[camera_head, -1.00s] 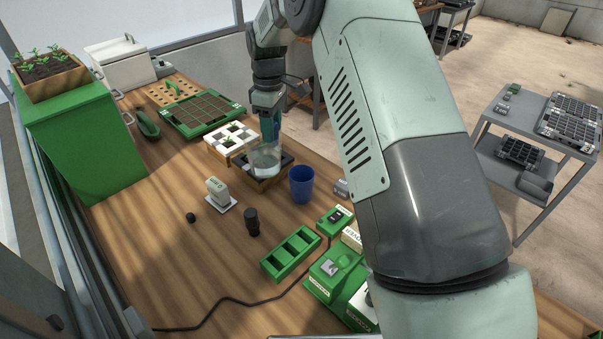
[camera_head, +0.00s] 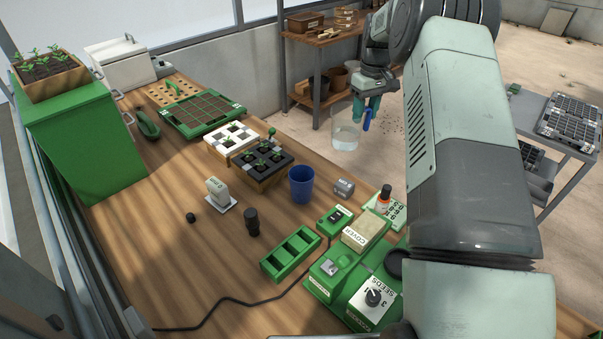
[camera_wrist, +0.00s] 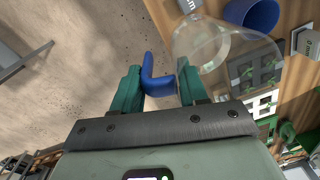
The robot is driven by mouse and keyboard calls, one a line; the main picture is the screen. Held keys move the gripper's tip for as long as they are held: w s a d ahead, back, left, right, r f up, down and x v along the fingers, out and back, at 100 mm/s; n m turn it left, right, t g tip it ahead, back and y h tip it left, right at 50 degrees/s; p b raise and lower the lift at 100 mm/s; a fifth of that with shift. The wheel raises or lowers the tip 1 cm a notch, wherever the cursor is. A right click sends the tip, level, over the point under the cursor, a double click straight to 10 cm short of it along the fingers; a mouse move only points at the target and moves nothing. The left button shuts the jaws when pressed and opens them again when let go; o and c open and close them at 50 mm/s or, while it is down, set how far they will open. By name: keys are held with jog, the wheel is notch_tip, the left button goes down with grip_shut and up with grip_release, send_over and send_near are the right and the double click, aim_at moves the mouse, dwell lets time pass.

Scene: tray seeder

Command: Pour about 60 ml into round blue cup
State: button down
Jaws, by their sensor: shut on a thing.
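The round blue cup (camera_head: 301,184) stands upright on the wooden bench, and part of it shows at the top of the wrist view (camera_wrist: 255,12). My gripper (camera_head: 367,112) is shut on the blue handle (camera_wrist: 157,80) of a clear jug (camera_head: 345,135). The jug holds some clear liquid and looks about upright. It hangs above and beyond the bench's right edge, to the right of the cup and apart from it. In the wrist view the clear jug (camera_wrist: 225,48) is right of the fingers.
A black-and-white seedling tray (camera_head: 262,165) is left of the cup. A metal cylinder (camera_head: 345,187) lies right of it. A dark bottle (camera_head: 252,222), a green divided box (camera_head: 291,254) and the green seeder (camera_head: 345,272) stand nearer. A grey cart (camera_head: 560,140) is at right.

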aim_at(332, 128)
jog(key=shift+d+m, duration=0.3)
jog(key=shift+d, duration=0.55)
notch_tip(332, 128, down, 8)
jog(key=shift+f, duration=0.25)
jog(key=shift+a, duration=0.2)
jog(key=a+h, duration=0.1)
jog(key=s+a+r+t+h, duration=0.1)
jog(key=a+r+h, duration=0.1)
jog(key=shift+s+a+r+t+h, duration=0.2)
jog(key=shift+s+t+h, duration=0.1)
jog(key=shift+t, duration=0.1)
jog(key=a+h, duration=0.1)
jog(key=s+a+r+t+h, duration=0.1)
jog(key=shift+s+a+r, duration=0.15)
jog(key=shift+a+r, duration=0.15)
jog(key=shift+s+a+t+h, duration=0.35)
jog(key=shift+a+h, duration=0.15)
jog(key=shift+h, duration=0.1)
jog(key=shift+s+a+t+h, duration=0.2)
jog(key=shift+a+t+h, duration=0.15)
jog(key=shift+a+h, duration=0.2)
jog(key=shift+s+a+r+t+h, duration=0.25)
jog(key=shift+a+r+t+h, duration=0.3)
jog(key=shift+h, duration=0.4)
jog(key=shift+s+a+r+h+b, duration=0.25)
jog(key=shift+a+r+h+b, duration=0.2)
jog(key=shift+r+h, duration=0.15)
